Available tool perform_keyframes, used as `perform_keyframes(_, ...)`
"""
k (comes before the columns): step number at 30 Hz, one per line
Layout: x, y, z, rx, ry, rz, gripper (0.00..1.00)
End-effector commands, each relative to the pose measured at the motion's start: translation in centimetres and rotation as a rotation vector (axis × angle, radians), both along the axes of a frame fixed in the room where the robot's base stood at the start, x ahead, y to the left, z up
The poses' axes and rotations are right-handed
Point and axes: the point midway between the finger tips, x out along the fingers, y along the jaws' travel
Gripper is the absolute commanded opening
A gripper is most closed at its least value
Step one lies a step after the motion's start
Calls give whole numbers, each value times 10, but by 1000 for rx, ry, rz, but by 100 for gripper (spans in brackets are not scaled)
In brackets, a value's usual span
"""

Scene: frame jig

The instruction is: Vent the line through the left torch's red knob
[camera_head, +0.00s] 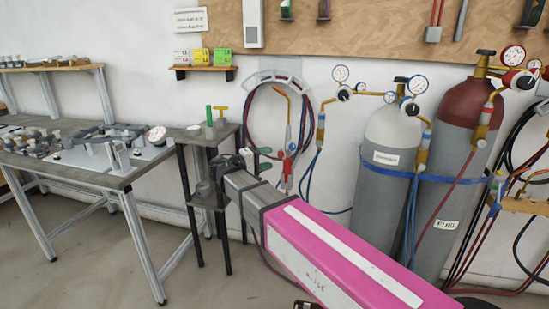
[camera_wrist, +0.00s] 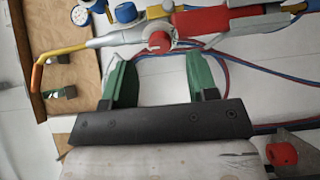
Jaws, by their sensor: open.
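The left torch (camera_head: 289,135) hangs upright on the wall in the head view, copper tip at the top. In the wrist view the torch (camera_wrist: 115,39) lies across the top, its orange tip at the left and its red body (camera_wrist: 203,22) at the right. Its red knob (camera_wrist: 159,41) faces the camera, beyond the green fingertips and between their lines. My gripper (camera_wrist: 153,60) is open, with nothing between its fingers. In the head view my gripper (camera_head: 268,160) is just left of the torch; the knob is too small to make out there.
A grey cylinder (camera_head: 385,170) and a maroon-topped cylinder (camera_head: 455,180) stand to the right, with gauges and hoses. Coiled hoses (camera_head: 248,125) hang behind the torch. A small stand (camera_head: 205,140) and a workbench (camera_head: 130,172) are left. A red cylindrical part (camera_wrist: 282,154) shows low in the wrist view.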

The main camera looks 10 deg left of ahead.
Motion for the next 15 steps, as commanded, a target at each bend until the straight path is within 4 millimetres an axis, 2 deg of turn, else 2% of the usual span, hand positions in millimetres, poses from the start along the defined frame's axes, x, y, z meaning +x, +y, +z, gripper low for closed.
perform_keyframes(6, -25, 30, 0, 1, 1, 2, 53)
perform_keyframes(15, -42, 48, 0, 1, 1, 0, 53)
